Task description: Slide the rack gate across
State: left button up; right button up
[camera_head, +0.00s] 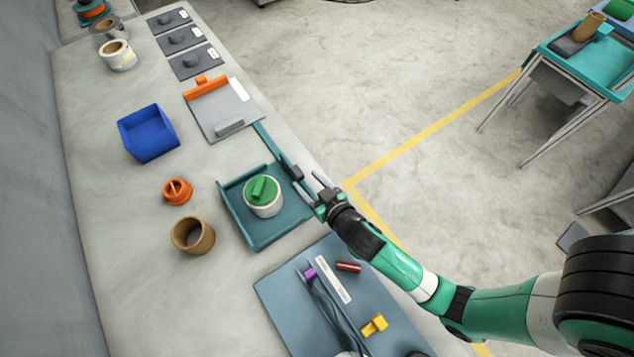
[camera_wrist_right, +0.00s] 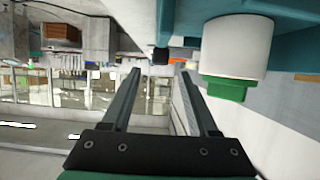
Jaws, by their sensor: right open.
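The teal rack (camera_head: 233,200) is an open tray on the bench, holding a white can with a green lid (camera_head: 262,193). The gate looks like a long teal bar (camera_head: 270,142) along the rack's right side, reaching past its far corner, with a small dark knob (camera_head: 297,172) on it. My right gripper (camera_head: 312,187) is open just beside the rack's right edge, close to the knob. In the right wrist view the picture is upside down; the dark knob (camera_wrist_right: 160,56) shows just beyond and between the open fingertips (camera_wrist_right: 160,70). My left gripper is not in view.
A blue-grey mat (camera_head: 285,290) with small items lies on the near side.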

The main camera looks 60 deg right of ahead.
jog(key=v, duration=0.5)
jog(key=shift+s+r, duration=0.15)
jog(key=shift+s, duration=0.1)
